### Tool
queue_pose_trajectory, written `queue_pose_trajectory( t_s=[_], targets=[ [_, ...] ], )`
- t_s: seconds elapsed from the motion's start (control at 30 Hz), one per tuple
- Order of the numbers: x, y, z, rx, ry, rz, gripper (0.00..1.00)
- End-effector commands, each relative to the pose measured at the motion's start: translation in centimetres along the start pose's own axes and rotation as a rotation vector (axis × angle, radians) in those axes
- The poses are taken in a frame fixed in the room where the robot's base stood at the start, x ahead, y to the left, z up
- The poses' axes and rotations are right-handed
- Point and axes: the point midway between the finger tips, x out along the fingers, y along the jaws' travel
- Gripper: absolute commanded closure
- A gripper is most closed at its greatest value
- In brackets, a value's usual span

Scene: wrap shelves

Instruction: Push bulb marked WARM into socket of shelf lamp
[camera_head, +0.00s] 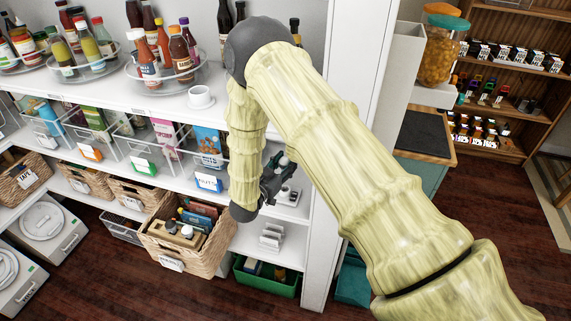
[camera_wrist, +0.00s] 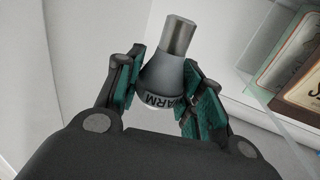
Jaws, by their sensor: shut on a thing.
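The bulb marked WARM (camera_wrist: 165,72) is in the wrist view. It has a grey tapering body, dark WARM lettering around its wide end, and a bare metal cap pointing up and away from my gripper. My gripper (camera_wrist: 162,88) is shut on the bulb, with teal pads against both sides of its body. In the head view my gripper (camera_head: 275,180) is at the right end of the middle shelf, partly behind my arm. Small white items (camera_head: 287,195) stand close to it there; I cannot tell whether one is the lamp. No socket shows clearly in either view.
A clear bin with a blue label (camera_head: 208,182) stands left of my gripper. A wicker basket (camera_head: 185,245) juts out below, beside a green crate (camera_head: 266,278). A white upright panel (camera_head: 318,245) closes the right side.

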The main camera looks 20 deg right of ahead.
Motion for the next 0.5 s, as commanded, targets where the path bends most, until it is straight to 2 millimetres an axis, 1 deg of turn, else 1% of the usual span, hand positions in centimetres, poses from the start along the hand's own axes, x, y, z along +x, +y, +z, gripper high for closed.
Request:
queue_pose_trajectory(
  t_s=[0.03, 0.5],
  targets=[
    [0.0, 0.0, 0.6, -0.001, 0.000, 0.000, 0.80],
    [0.0, 0.0, 4.0, 0.000, 0.000, 0.000, 0.80]
  ],
)
